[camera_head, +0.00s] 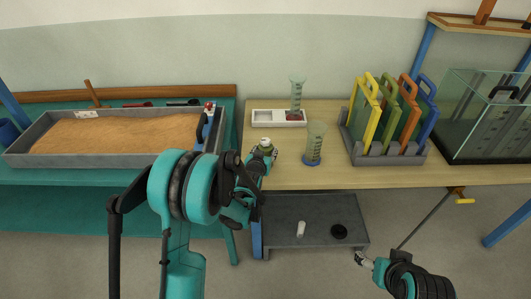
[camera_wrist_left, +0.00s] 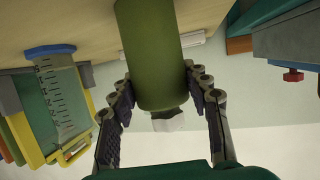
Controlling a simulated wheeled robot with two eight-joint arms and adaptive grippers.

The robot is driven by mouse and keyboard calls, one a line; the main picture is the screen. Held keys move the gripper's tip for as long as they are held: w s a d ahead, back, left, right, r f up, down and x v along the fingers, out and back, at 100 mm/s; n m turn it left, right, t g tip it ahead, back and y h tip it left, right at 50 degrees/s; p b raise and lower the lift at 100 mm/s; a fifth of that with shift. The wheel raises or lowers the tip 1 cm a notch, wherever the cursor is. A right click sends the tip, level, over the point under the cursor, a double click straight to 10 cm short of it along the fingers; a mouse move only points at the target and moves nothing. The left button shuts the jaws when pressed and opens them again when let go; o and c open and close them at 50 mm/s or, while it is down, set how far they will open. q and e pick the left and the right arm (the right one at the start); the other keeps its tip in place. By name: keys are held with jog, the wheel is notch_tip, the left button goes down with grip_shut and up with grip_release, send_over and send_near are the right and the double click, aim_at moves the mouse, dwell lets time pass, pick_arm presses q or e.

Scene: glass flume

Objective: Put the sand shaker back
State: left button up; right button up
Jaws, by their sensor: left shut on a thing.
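The sand shaker is a green cylinder with a pale top. My left gripper (camera_head: 262,154) is shut on the sand shaker (camera_head: 266,144) at the left end of the wooden table. In the left wrist view the shaker (camera_wrist_left: 152,50) sits between the two fingers of my left gripper (camera_wrist_left: 163,100), its pale end toward the camera. I cannot tell whether its base touches the table. My right gripper (camera_head: 363,259) is low at the front right, below the table edge, too small to judge its fingers.
A white tray (camera_head: 262,117) stands behind the shaker, with a clear measuring cylinder (camera_head: 297,92) at it. Another cylinder with a blue base (camera_head: 313,150) stands to the right. A rack (camera_head: 385,158) holds coloured panels. A sand box (camera_head: 30,157) is left; a glass flume (camera_head: 470,100) is right.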

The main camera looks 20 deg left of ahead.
pick_arm(q)
jog(key=o, duration=1.3)
jog(key=shift+c, duration=0.2)
jog(key=shift+r, duration=0.1)
jog(key=s+d+r+g+p, duration=0.1)
jog(key=s+r+g, duration=0.1)
jog(key=s, duration=1)
jog(key=s+d+r+g+p, duration=0.1)
jog(key=s+r, duration=0.3)
jog(key=s, duration=0.8)
jog(key=s+d+r+g+p, duration=0.1)
jog(key=s+r+g, duration=0.3)
jog(key=s, duration=0.9)
jog(key=shift+m+h+p, duration=0.3)
jog(key=shift+h+p, duration=0.1)
jog(key=shift+r, duration=0.1)
